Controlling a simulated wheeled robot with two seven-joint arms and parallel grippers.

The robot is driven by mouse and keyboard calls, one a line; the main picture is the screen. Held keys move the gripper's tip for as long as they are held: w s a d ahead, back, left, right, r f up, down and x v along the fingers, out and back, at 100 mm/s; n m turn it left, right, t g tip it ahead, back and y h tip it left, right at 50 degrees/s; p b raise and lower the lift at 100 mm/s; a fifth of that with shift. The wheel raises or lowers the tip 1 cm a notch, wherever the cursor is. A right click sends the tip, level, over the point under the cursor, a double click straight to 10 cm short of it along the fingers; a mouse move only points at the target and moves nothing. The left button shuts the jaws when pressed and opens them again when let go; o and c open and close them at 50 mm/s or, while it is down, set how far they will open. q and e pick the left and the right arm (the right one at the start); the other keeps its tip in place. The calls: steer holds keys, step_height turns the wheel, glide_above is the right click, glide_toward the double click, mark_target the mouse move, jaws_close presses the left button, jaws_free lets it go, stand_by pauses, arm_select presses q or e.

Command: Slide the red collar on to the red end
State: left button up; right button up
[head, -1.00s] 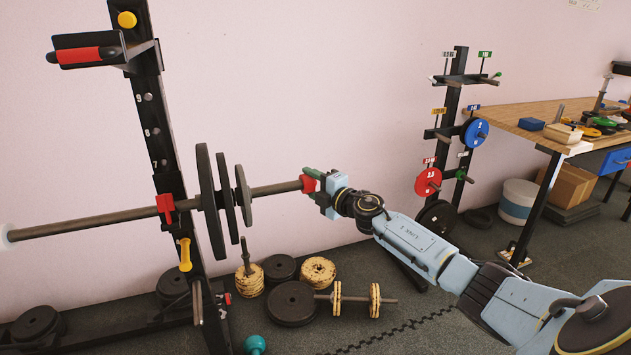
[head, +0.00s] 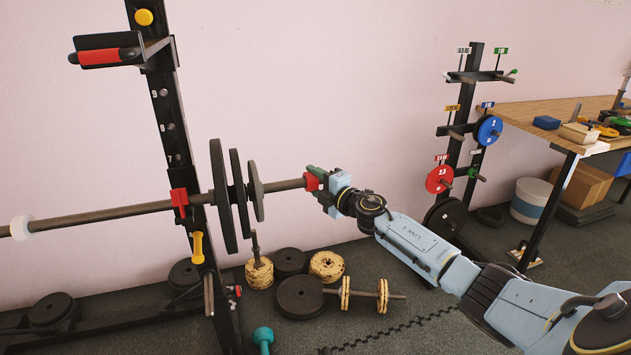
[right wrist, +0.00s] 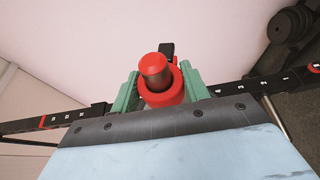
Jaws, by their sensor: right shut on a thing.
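The dark barbell bar (head: 120,213) lies across the rack, with several black plates (head: 218,195) on its right part. My right gripper (head: 318,181) is at the bar's right end, shut on the red collar (head: 311,182). In the right wrist view the collar (right wrist: 164,98) sits between the green fingers, around the bar, and the bar's red-tipped end (right wrist: 153,66) sticks out through it. A gap of bare bar shows between collar and plates. A white ring (head: 21,228) is around the bar's left part. My left gripper is not in view.
The black rack upright (head: 172,130) holds the bar in a red hook (head: 179,199). Loose plates (head: 300,297), a small dumbbell (head: 364,295) and a teal dumbbell (head: 263,338) lie on the floor below. A plate stand (head: 465,140) and wooden workbench (head: 545,122) are at right.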

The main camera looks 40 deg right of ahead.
mark_target(275, 190)
steer(key=shift+a, duration=0.1)
steer(key=shift+w+a+p, duration=0.35)
steer(key=shift+a+p, duration=0.05)
steer(key=shift+a, duration=0.5)
steer(key=shift+w+a+p, duration=0.3)
steer(key=shift+a+p, duration=0.1)
steer(key=shift+a, duration=0.5)
steer(key=shift+a, duration=0.1)
steer(key=shift+w+a, duration=0.1)
steer(key=shift+a, duration=0.2)
steer(key=shift+w+a+p, duration=0.25)
steer(key=shift+a+p, duration=0.05)
steer(key=shift+a, duration=0.45)
steer(key=shift+w+a+p, duration=0.25)
steer(key=shift+a, duration=0.5)
steer(key=shift+a, duration=0.2)
steer(key=shift+w+a, duration=0.25)
steer(key=shift+a, duration=0.4)
steer(key=shift+w+a, duration=0.2)
steer(key=shift+a, duration=0.45)
